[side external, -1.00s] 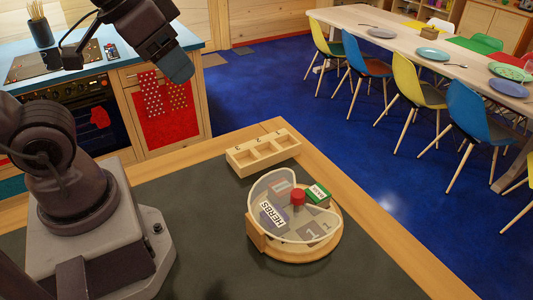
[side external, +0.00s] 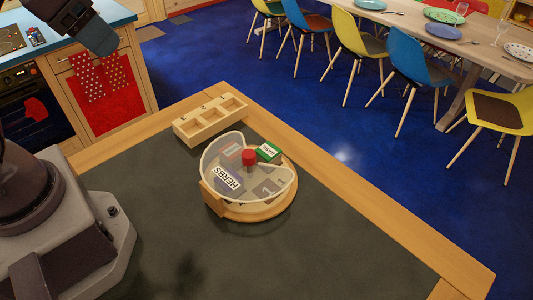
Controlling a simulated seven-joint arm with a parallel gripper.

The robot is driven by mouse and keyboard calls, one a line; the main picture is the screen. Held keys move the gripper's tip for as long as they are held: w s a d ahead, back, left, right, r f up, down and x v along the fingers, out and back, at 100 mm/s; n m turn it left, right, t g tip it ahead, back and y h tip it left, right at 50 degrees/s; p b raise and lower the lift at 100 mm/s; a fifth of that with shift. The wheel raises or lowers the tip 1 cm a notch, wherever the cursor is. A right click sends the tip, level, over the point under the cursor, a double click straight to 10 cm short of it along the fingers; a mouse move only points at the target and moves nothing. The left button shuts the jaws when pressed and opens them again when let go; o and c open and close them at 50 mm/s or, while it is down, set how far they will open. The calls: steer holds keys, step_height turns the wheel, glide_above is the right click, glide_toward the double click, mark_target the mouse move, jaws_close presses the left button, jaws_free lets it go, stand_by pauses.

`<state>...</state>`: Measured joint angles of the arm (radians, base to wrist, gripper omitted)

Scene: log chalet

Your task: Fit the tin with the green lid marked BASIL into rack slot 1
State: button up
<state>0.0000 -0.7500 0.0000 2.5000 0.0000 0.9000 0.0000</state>
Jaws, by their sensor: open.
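A round wooden turntable tray (side external: 265,211) stands on the dark counter top, partly covered by a clear lid marked HERBS (side external: 228,178) with a red knob (side external: 249,157). My gripper (side external: 98,42) is at the upper left, high and well apart from the tin and rack. It is open, with nothing seen in it.
The counter's wooden edge (side external: 345,207) runs behind and right of the turntable. The dark top (side external: 270,260) in front of it is clear. A stove and cabinet with a red towel stand at the left; a dining table with chairs is far behind.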

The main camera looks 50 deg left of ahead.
stand_by(0.3)
steer(key=o, duration=0.4)
